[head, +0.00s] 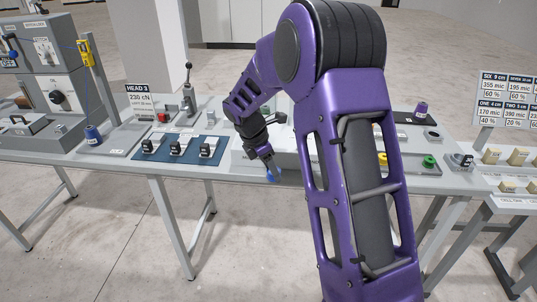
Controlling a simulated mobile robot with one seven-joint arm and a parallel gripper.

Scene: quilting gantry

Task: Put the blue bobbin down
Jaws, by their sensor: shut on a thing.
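My gripper (268,163) hangs near the front edge of the middle table and points down. A small blue bobbin (273,175) shows at its tips, and the gripper is shut on it. The bobbin is tiny in this view and partly covered by the fingers.
A blue mat (180,150) with several black-and-white blocks lies left of my gripper. A blue cone (93,134) stands further left by a yellow device (86,52). A lever (188,90) rises behind the mat. Green (429,161) and purple (421,110) pieces stand at right. My arm hides the table's middle.

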